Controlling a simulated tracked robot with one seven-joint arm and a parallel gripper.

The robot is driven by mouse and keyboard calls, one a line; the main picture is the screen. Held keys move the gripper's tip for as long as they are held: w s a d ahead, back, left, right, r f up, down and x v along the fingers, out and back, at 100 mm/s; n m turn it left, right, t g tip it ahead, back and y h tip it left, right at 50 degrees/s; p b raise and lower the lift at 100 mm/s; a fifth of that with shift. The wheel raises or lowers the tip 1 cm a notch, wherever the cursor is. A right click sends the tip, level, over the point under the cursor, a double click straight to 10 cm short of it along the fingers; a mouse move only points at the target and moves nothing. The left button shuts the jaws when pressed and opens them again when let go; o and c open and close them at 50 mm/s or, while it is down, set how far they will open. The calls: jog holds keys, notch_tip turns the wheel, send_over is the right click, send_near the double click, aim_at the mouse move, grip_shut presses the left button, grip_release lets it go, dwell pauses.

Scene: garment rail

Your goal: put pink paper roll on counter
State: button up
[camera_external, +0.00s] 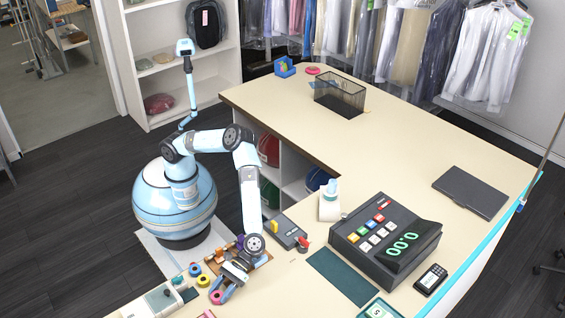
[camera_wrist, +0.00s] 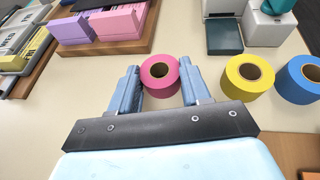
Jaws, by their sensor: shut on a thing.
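The pink paper roll (camera_wrist: 160,73) is a short ring with a brown core, between the two blue fingers of my gripper (camera_wrist: 158,80) in the wrist view. The fingers are shut on its sides. In the external view the pink roll (camera_external: 216,297) shows at the tips of my gripper (camera_external: 221,292), low over the near end of the cream counter (camera_external: 260,298). I cannot tell whether the roll touches the counter.
A yellow roll (camera_wrist: 249,76) and a blue roll (camera_wrist: 300,79) stand to the right in the wrist view. A wooden tray (camera_wrist: 118,41) with pink and purple blocks lies behind left. A cash register (camera_external: 385,238) and dark green mat (camera_external: 342,276) lie right of the gripper.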

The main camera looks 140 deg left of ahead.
jog(key=o, duration=1)
jog(key=v, duration=1.2)
jog(key=shift+d, duration=0.1)
jog(key=s+a+r+m+y, duration=0.2)
jog(key=s+r+m+y, duration=0.5)
jog(key=s, duration=0.7)
jog(key=s+a+r+m+y, duration=0.2)
jog(key=s+r+m, duration=0.5)
jog(key=s, duration=0.7)
jog(key=s+a+r+m+t+y, duration=0.1)
jog(key=s+a, duration=0.3)
jog(key=s, duration=0.5)
jog(key=s+a+r+m+t+y, duration=0.1)
jog(key=s+a+m, duration=0.2)
jog(key=s, duration=0.7)
jog(key=s+a+r+m+t+y, duration=0.1)
jog(key=s+a+r+m+y, duration=0.1)
jog(key=s+a, duration=0.3)
jog(key=shift+s+a, duration=0.2)
jog(key=shift+s, duration=0.9)
jog(key=shift+s+a, duration=0.15)
jog(key=shift+s, duration=1)
